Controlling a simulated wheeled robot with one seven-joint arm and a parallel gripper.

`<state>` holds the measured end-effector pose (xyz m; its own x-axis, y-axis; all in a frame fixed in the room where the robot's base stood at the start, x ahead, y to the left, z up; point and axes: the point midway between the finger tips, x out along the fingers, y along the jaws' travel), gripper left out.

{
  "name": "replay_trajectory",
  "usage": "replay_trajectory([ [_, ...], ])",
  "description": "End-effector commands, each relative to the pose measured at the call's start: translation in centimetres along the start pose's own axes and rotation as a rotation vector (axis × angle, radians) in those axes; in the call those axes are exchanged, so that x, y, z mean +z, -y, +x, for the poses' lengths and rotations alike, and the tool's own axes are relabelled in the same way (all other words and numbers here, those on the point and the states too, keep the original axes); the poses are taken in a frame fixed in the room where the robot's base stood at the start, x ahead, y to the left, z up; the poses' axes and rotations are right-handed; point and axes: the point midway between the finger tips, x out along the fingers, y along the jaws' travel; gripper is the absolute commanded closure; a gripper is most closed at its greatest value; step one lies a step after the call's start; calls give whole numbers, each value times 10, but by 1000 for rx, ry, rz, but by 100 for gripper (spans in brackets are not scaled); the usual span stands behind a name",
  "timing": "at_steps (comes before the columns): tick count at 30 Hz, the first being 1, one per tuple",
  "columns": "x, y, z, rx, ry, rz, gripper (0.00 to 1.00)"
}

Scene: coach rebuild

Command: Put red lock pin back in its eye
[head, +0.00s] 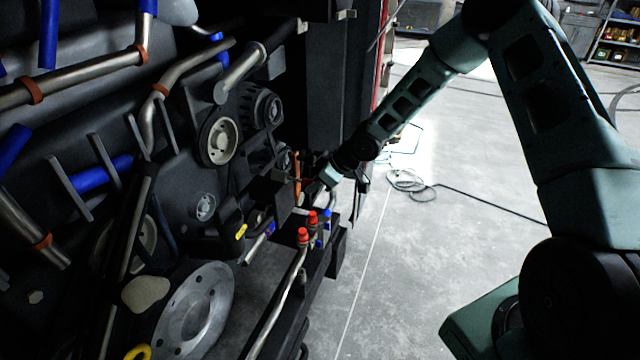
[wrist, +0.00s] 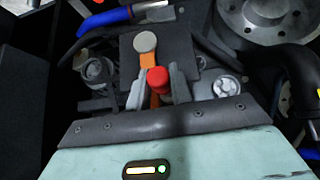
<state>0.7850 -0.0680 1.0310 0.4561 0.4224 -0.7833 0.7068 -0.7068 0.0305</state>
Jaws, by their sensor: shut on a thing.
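The red lock pin (wrist: 158,79) shows in the wrist view as a red round end between the two grey fingers of my gripper (wrist: 158,91). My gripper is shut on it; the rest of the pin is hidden. Just beyond is a dark block (wrist: 172,50) with a round grey disc (wrist: 145,42) and an orange strip (wrist: 149,62) below the disc. In the head view my gripper (head: 318,178) is at the engine's right side, close to an upright orange strip (head: 297,168). I cannot make out the pin's eye for certain in either view.
Two red caps (head: 312,217) stand on pipe ends below my gripper, with blue fittings (head: 327,216) beside them. Pulleys (head: 219,140) and pipes crowd the left. A blue hose (wrist: 105,20) lies beyond the block. The floor (head: 400,270) at right is open, with a loose cable (head: 408,182).

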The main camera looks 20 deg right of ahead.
Motion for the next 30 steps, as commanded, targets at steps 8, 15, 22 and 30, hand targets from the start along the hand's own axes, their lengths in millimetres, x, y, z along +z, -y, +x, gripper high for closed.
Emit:
replay_trajectory([
  [8,-1,0,0,0,0,0,100],
  [15,-1,0,0,0,0,0,100],
  [22,-4,0,3,0,-1,0,100],
  [30,-9,0,7,0,-1,0,100],
])
